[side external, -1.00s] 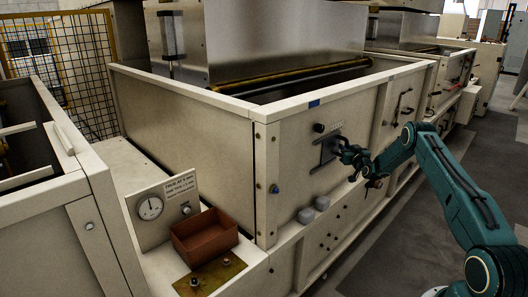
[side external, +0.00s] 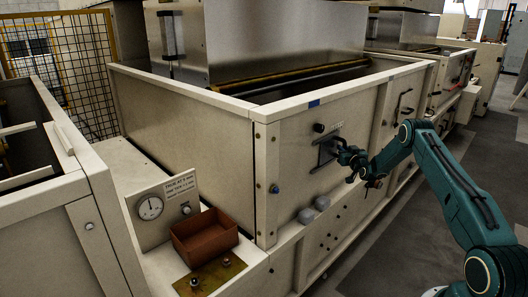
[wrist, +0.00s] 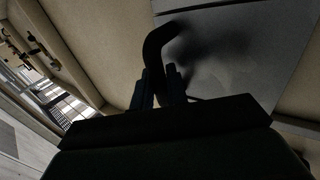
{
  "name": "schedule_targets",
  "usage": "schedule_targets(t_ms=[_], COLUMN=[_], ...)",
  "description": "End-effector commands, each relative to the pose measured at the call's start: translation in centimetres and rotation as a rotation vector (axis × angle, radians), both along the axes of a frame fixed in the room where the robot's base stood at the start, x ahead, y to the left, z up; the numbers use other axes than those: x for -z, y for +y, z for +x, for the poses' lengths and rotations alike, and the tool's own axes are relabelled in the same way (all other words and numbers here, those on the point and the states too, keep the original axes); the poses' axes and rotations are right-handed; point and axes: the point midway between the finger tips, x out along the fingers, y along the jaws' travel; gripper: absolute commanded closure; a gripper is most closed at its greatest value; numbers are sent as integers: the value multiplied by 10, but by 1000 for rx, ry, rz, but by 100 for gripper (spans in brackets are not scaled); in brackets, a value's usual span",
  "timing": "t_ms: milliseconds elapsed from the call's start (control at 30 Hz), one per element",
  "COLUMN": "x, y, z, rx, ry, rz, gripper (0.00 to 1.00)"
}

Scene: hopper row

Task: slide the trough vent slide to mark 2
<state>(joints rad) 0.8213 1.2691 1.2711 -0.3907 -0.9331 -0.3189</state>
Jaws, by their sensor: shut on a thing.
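The trough vent slide (side external: 325,153) is a dark grey plate on the front panel of the cream trough in the side view. In the wrist view its grey plate (wrist: 225,55) fills the upper right, with a dark bent handle (wrist: 157,48) standing out from it. My gripper (side external: 347,157) is at the plate in the side view. In the wrist view my gripper (wrist: 160,90) is shut on the handle, with a finger on each side. The marks are too small or too dark to read.
A black knob (side external: 319,128) sits just above the slide. A brown tray (side external: 205,236) and a dial gauge (side external: 150,208) stand at lower left. Grey floor lies open at right.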

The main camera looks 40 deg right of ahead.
Motion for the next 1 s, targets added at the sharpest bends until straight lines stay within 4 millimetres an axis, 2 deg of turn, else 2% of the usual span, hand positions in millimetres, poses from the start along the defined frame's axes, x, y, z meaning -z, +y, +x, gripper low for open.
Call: schedule_targets(t_ms=[100,233,600,633,667,1000], x=[1,1,1,1,1,0], y=[16,28,32,32,32,32], z=[1,0,0,0,0,0], rx=[-4,-4,-4,-4,-4,-4], ry=[2,2,2,2,2,1], rz=[4,3,2,2,1,1], gripper=[100,100,100,83,79,79])
